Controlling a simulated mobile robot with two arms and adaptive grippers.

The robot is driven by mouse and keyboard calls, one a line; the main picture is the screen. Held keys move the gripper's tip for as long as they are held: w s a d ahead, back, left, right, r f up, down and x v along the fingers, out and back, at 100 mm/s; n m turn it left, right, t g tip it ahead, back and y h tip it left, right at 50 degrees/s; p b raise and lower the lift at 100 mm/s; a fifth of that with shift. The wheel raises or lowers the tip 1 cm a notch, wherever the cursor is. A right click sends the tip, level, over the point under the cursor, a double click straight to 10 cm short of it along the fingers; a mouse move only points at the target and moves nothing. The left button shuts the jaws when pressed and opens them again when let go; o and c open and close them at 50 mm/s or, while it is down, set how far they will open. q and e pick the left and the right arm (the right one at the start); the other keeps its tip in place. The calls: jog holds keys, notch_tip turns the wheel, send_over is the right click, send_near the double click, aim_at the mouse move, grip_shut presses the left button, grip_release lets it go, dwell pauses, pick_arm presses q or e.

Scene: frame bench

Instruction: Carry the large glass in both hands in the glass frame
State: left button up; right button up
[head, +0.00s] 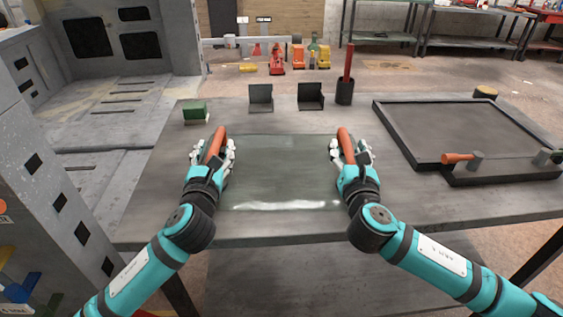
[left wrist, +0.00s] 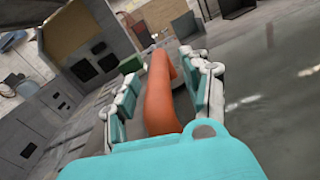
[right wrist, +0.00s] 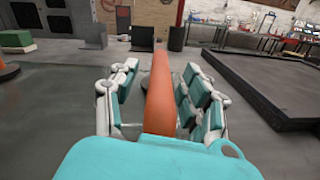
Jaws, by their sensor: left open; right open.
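The large glass (head: 280,172) is a see-through, greenish pane lying flat on the grey table. An orange handle (head: 217,141) stands at its left side and another orange handle (head: 346,146) at its right side. My left gripper (head: 212,152) is open, with its fingers on both sides of the left handle (left wrist: 160,95). My right gripper (head: 351,153) is open around the right handle (right wrist: 159,95). I cannot tell whether the fingers touch the handles. The glass frame (head: 418,160), a dark shallow rectangle, lies on the table at the right. The handle bases are mostly hidden.
A hammer-like tool with an orange handle (head: 458,157) lies at the frame's front edge. Behind the glass stand two dark angled holders (head: 261,97) (head: 311,96) and a dark cup (head: 344,92) holding a red stick. A green block (head: 195,113) sits at the back left.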

pick_arm(q)
grip_shut()
pick_arm(e)
grip_shut()
